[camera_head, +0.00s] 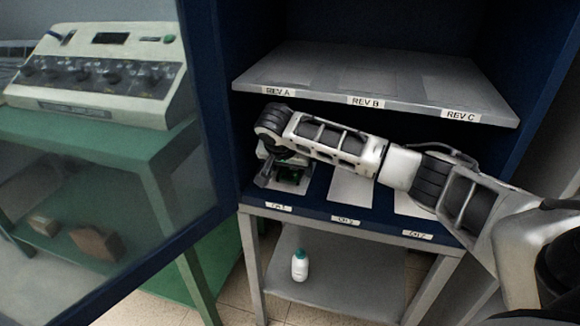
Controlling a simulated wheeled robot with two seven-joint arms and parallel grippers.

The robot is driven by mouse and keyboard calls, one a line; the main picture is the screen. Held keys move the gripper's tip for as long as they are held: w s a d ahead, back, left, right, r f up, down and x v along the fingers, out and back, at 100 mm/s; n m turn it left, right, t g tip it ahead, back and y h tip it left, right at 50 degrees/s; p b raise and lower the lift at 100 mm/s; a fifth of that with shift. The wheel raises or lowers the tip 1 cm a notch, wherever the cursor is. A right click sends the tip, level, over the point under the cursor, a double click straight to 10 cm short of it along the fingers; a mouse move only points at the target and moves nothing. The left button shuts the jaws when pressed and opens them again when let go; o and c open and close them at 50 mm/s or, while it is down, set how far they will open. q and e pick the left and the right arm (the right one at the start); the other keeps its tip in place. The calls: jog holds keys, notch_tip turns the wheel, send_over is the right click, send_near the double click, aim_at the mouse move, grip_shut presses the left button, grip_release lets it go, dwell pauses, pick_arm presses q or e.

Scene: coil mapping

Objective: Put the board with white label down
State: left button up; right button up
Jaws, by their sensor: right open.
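My right arm reaches in from the right between the two shelf levels of the blue cabinet. My right gripper (282,177) is open above the leftmost pale pad of the lower level. A small dark green board (291,174) shows at the fingers, on or just above that pad. Its white label cannot be made out, and the gripper hides part of it. I cannot tell whether a finger still touches it. My left gripper is not in view.
The upper shelf (372,82) carries labels REV A, REV B and REV C. The middle pad (350,187) below looks empty; my arm partly covers the right pad (412,205). A white bottle (299,266) stands underneath. A glass door (130,200) is at left.

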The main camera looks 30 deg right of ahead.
jog(key=p+v, duration=0.1)
jog(key=v, duration=0.6)
jog(key=shift+r, duration=0.35)
jog(key=shift+s, duration=0.15)
